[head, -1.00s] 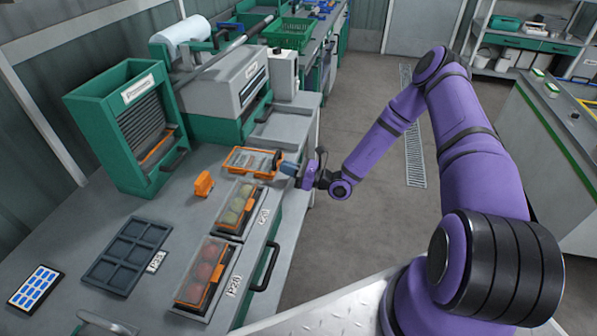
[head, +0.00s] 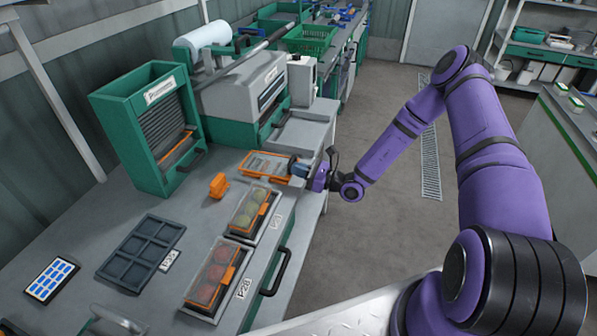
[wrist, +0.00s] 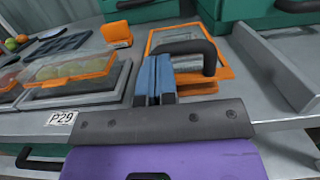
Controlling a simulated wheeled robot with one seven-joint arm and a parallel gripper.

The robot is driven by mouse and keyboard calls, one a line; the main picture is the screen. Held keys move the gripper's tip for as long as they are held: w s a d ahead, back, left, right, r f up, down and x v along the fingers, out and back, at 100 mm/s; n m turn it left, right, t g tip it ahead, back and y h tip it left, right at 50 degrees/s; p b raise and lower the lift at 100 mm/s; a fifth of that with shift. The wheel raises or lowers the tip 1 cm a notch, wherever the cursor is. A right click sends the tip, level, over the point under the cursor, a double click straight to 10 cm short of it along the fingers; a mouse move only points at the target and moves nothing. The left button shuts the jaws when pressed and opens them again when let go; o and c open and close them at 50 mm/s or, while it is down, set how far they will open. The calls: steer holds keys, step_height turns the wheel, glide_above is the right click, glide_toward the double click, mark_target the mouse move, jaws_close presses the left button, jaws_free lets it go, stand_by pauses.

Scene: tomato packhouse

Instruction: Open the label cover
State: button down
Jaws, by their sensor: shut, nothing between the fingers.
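An orange-framed, pale-topped flat cover (head: 262,164), seemingly the label cover, lies on the bench's right side and looks shut. In the wrist view the orange frame (wrist: 227,72) carries a black arched handle (wrist: 186,46). My gripper (head: 297,168) is at the cover's right end, low over the bench edge. Its blue fingers (wrist: 155,76) are shut and empty, in front of the handle's near left leg. I cannot tell whether they touch the handle.
Two clear-lidded produce trays (head: 217,275) stand left of the cover, beside an orange block (head: 219,185). A green slatted box (head: 150,125) and a grey-green machine (head: 240,100) with a white roll stand behind. The floor (head: 385,230) right of the bench is open.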

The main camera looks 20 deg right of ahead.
steer(key=shift+w+a+r+g+h, duration=0.15)
steer(key=shift+r+g+h, duration=0.3)
steer(key=shift+r, duration=0.7)
steer(key=r+h, duration=0.1)
steer(key=r, duration=0.1)
steer(key=w+a+r+g+h, duration=0.1)
steer(key=r, duration=0.1)
steer(key=a+r+g+h, duration=0.1)
steer(key=r, duration=0.1)
steer(key=shift+w+a+r, duration=0.2)
steer(key=shift+w+a, duration=0.05)
steer(key=shift+w, duration=0.05)
steer(key=w+a+r+g+h, duration=0.3)
steer(key=w+a+r, duration=0.4)
steer(key=a+r, duration=0.15)
steer(key=w+a+f, duration=0.1)
steer(key=w+a, duration=0.5)
steer(key=a, duration=0.4)
steer(key=shift+w+a, duration=0.2)
steer(key=shift+w, duration=0.2)
steer(key=shift+t, duration=0.25)
